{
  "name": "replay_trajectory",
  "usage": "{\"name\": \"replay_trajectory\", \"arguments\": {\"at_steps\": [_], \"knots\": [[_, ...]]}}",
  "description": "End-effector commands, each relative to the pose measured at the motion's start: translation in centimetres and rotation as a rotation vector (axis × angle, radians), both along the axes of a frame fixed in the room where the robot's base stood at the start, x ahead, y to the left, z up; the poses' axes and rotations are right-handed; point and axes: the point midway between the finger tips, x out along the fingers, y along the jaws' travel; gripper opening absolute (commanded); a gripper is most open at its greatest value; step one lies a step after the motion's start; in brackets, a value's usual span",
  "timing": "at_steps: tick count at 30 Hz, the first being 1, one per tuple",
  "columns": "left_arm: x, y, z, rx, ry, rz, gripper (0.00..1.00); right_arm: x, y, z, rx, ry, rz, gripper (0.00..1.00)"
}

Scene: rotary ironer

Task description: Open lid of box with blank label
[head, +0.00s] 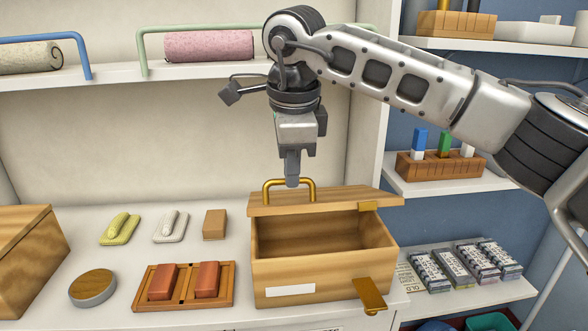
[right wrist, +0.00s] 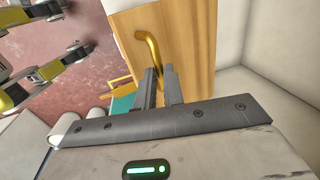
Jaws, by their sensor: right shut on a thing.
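The wooden box (head: 325,273) with a blank white label (head: 290,290) stands on the shelf in the head view. Its lid (head: 335,198) is raised, and the hollow inside shows below the lid's front edge. The brass handle (head: 288,184) sits on the lid. My right gripper (head: 292,184) points down and is shut on this handle. In the right wrist view the fingers (right wrist: 159,72) meet the handle (right wrist: 148,48) over the wooden lid (right wrist: 185,35). A brass latch (head: 370,296) hangs out at the box's front right. My left gripper is not in view.
A tray with two reddish bars (head: 184,286), a round tin (head: 92,287) and another wooden box (head: 25,250) stand to the left. Soaps and a tan block (head: 214,224) lie behind. Packets (head: 465,262) lie on the right shelf. The upper shelf edge (head: 180,70) runs behind my arm.

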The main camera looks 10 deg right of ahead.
Motion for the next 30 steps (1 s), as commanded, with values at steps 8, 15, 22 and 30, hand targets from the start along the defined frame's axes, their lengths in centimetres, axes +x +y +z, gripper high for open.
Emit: {"name": "replay_trajectory", "arguments": {"at_steps": [8, 15, 22, 30], "knots": [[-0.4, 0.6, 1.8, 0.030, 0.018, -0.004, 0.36, 2.8, -0.1, 2.1, -0.003, 0.000, -0.007, 0.00], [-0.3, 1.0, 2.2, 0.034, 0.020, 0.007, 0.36, 4.0, -0.2, 2.4, -0.004, -0.001, -0.008, 0.00], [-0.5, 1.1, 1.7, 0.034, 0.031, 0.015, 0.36, 4.3, -0.2, 2.3, -0.005, -0.001, -0.007, 0.00], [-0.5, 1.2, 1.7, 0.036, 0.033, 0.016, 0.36, 4.3, -0.2, 2.3, -0.005, -0.001, -0.007, 0.00]]}}
